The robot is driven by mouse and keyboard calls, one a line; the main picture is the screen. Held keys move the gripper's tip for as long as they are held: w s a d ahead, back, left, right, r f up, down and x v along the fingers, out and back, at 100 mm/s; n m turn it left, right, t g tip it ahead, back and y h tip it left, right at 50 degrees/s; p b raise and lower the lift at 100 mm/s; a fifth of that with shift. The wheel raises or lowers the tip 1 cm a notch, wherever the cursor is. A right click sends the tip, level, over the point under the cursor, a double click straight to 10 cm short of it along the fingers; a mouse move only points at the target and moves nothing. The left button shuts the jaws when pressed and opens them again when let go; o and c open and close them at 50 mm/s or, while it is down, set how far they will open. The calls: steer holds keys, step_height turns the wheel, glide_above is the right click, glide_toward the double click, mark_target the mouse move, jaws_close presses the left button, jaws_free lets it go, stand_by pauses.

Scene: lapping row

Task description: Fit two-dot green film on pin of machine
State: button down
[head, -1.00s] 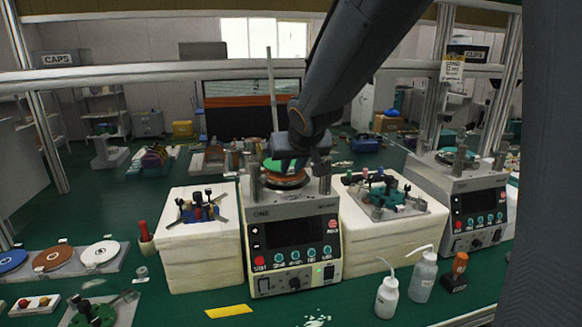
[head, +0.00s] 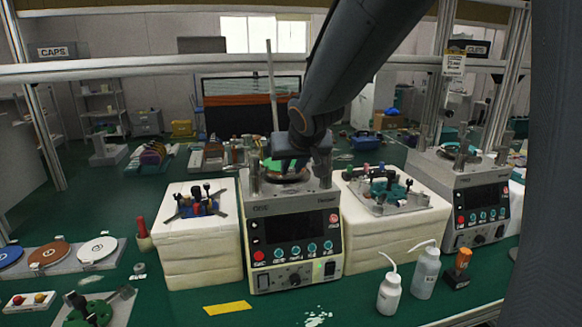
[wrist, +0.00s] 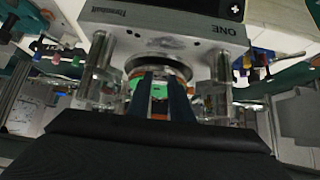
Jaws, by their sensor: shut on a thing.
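The machine labelled ONE (head: 294,205) stands at the middle of the bench, with a round plate (head: 287,177) between metal posts on its top. My gripper (head: 292,166) is over this plate, shut on a green film (head: 270,164). The film is mostly hidden behind my gripper in the head view. In the wrist view, green (wrist: 158,90) shows between my two fingers, close over the plate (wrist: 160,66). I cannot see its dots or the pin, and cannot tell whether the film touches the plate.
White foam blocks (head: 198,245) with fixtures flank the machine. A second machine (head: 474,205) stands at right. Two wash bottles (head: 390,295) and an orange-handled stamp (head: 459,270) are at front right. Coloured discs on a rack (head: 98,249) lie at left. A yellow strip (head: 229,308) lies in front.

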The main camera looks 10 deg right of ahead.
steer(key=shift+f, duration=0.15)
steer(key=c, duration=1.5)
jaws_free()
steer(key=shift+p+v, duration=0.6)
steer(key=shift+v, duration=3.35)
steer(key=s+f+g, duration=0.2)
steer(key=s+f, duration=0.5)
steer(key=s+d+f+g, duration=0.1)
steer(key=s+f+g, duration=0.2)
steer(key=s+f, duration=0.3)
steer(key=s+d+f+g, duration=0.1)
steer(key=s+f+g, duration=0.1)
steer(key=s+f, duration=0.5)
steer(key=shift+s+d+f+g, duration=0.15)
steer(key=shift+f+g, duration=0.05)
steer(key=shift+f, duration=0.1)
steer(key=shift+s+d+f+g, duration=0.1)
steer(key=shift+s+f+g, duration=0.1)
steer(key=shift+f, duration=0.15)
